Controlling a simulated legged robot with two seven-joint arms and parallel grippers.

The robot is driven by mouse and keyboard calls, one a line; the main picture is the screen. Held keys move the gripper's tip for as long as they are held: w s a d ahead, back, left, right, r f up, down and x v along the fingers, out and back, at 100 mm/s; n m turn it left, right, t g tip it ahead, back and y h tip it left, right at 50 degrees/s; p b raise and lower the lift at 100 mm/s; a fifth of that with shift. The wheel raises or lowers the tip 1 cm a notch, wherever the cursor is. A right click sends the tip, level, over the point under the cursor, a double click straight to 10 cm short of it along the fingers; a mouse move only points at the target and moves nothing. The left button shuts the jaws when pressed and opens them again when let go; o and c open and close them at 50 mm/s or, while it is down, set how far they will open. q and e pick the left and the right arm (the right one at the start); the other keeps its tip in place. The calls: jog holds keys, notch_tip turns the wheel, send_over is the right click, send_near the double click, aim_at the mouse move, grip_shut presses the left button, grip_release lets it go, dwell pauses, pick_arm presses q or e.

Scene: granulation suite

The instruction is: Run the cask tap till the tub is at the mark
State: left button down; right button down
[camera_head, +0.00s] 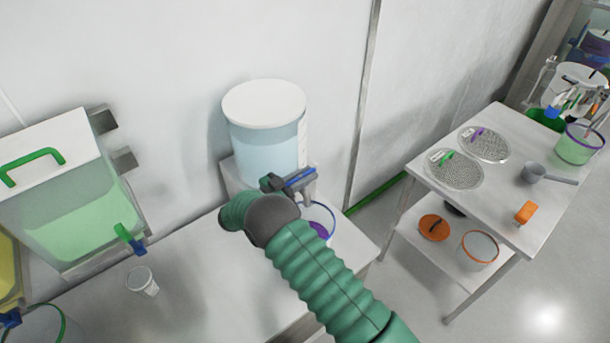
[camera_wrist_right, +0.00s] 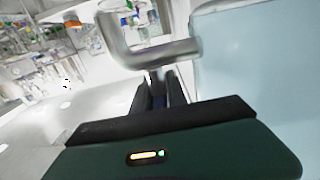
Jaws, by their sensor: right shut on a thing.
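The cask (camera_head: 262,145) stands on a raised block against the wall, with a white lid and pale blue liquid inside. Its metal tap (camera_head: 309,190) has a blue lever (camera_head: 301,177). My right gripper (camera_head: 288,181) is shut on the lever. In the right wrist view the closed fingers (camera_wrist_right: 157,92) are just below the curved metal tap pipe (camera_wrist_right: 150,52), with the cask (camera_wrist_right: 265,55) at right. A tub with a blue rim (camera_head: 333,212) stands under the tap, with purple showing low on it. My arm hides much of it; its mark and level cannot be read. My left gripper is out of view.
A side table (camera_head: 495,205) at right holds two mesh discs, a grey scoop (camera_head: 535,173) and an orange item (camera_head: 525,212).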

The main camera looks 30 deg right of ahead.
jog(key=shift+w+a+r+n+t+p, duration=0.1)
jog(key=shift+r+n+t+p, duration=0.1)
jog(key=shift+n+t+p, duration=0.6)
jog(key=shift+w+n+t+y, duration=0.1)
jog(key=shift+n+t+y, duration=0.35)
jog(key=shift+t, duration=0.75)
jog(key=n+t, duration=0.1)
jog(key=n+t+y, duration=0.1)
jog(key=t, duration=0.1)
jog(key=shift+w+a+f, duration=0.1)
jog(key=shift+w+f, duration=0.05)
jog(key=shift+w+a+n+t+y, duration=0.15)
jog(key=shift+n+t+y, duration=0.8)
jog(key=shift+t, duration=0.35)
jog(key=c, duration=1.4)
grip_release()
jog(key=shift+c, duration=0.2)
jog(key=shift+o, duration=0.6)
jog(key=shift+a, duration=0.1)
